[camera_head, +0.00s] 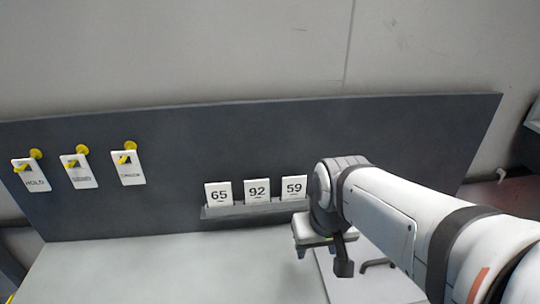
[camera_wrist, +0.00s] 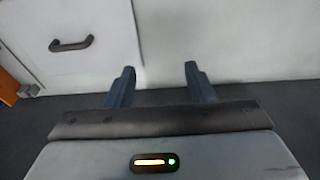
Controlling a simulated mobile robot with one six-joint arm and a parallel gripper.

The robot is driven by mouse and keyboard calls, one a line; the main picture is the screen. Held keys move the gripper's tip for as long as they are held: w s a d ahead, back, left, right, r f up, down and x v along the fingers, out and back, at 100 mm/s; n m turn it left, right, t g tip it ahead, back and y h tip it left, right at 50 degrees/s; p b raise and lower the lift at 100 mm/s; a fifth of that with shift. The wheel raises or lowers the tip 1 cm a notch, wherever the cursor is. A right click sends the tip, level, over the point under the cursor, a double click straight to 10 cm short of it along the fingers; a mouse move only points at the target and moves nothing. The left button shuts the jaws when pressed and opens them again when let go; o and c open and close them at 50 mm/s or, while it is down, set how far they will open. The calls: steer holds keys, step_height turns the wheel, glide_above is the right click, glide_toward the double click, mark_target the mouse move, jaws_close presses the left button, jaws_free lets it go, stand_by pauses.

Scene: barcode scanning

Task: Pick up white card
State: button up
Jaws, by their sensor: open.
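Three white cards stand side by side in a narrow grey holder (camera_head: 240,210) on the dark board. They read 65 (camera_head: 219,194), 92 (camera_head: 257,190) and 59 (camera_head: 294,188). Three white tags hang on yellow hooks at the left: one reads HOLD (camera_head: 34,183), and the middle tag (camera_head: 80,181) and right tag (camera_head: 131,176) have print too small to read. My gripper is right of and below the card holder in the head view, partly hidden by my arm. In the wrist view my gripper (camera_wrist: 159,76) is open, with nothing between its fingers. No card shows there.
The dark board (camera_head: 170,195) stands upright before a grey wall (camera_head: 200,50). A pale, bare surface (camera_head: 150,268) lies below it. A white panel with a dark handle (camera_head: 378,264) is beneath my arm; a dark handle (camera_wrist: 70,44) also shows in the wrist view.

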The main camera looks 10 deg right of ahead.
mark_target(295, 177)
steer(key=o, duration=0.5)
steer(key=w+r, duration=0.1)
steer(key=w, duration=0.2)
steer(key=w+r+p, duration=0.1)
steer(key=w, duration=0.2)
steer(key=w+r+p, duration=0.1)
steer(key=w, duration=0.2)
steer(key=shift+w+d+r, duration=0.25)
steer(key=shift+w+r, duration=0.05)
steer(key=shift+r, duration=0.1)
steer(key=shift+c, duration=0.2)
steer(key=o, duration=0.3)
steer(key=w+p, duration=0.2)
steer(key=w, duration=0.8)
steer(key=shift+w+r, duration=0.2)
steer(key=shift+r, duration=0.2)
steer(key=shift+t, duration=0.3)
steer(key=shift+w+p+x, duration=0.15)
steer(key=shift+p+x, duration=0.05)
steer(key=shift+x, duration=1.15)
steer(key=shift+w+p+x, duration=0.2)
steer(key=shift+x, duration=1.2)
steer(key=shift+w+p+x, duration=0.15)
steer(key=shift+p+x, duration=0.05)
steer(key=shift+x, duration=1.15)
